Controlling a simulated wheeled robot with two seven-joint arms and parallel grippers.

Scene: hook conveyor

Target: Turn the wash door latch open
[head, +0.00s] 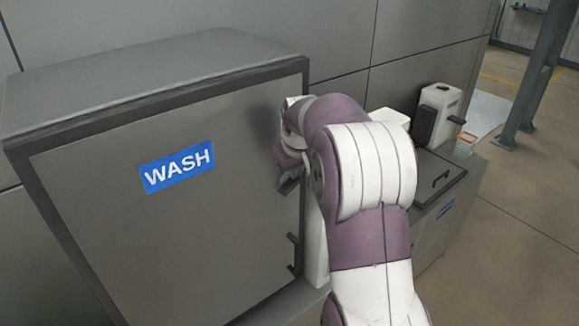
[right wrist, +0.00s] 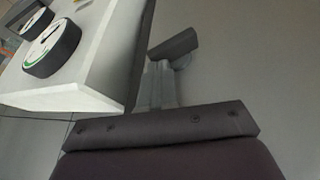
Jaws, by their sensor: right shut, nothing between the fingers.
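The wash door (head: 150,235) is a grey cabinet front with a blue WASH label, and it looks shut. My right gripper (head: 289,184) is at the door's right edge, above the dark door handle (head: 293,254). In the right wrist view the shut right gripper (right wrist: 158,82) points at a dark bar with a round base, which looks like the latch (right wrist: 174,45). The fingertips are close to the bar; I cannot tell if they touch it. In the head view my wrist and gripper largely hide that spot. My left gripper is not in view.
A white box with round gauges (right wrist: 75,80) stands close beside my right gripper. Right of my arm are a low grey unit with a dark lid (head: 437,180) and a white canister (head: 440,112). Open floor (head: 520,215) lies farther right.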

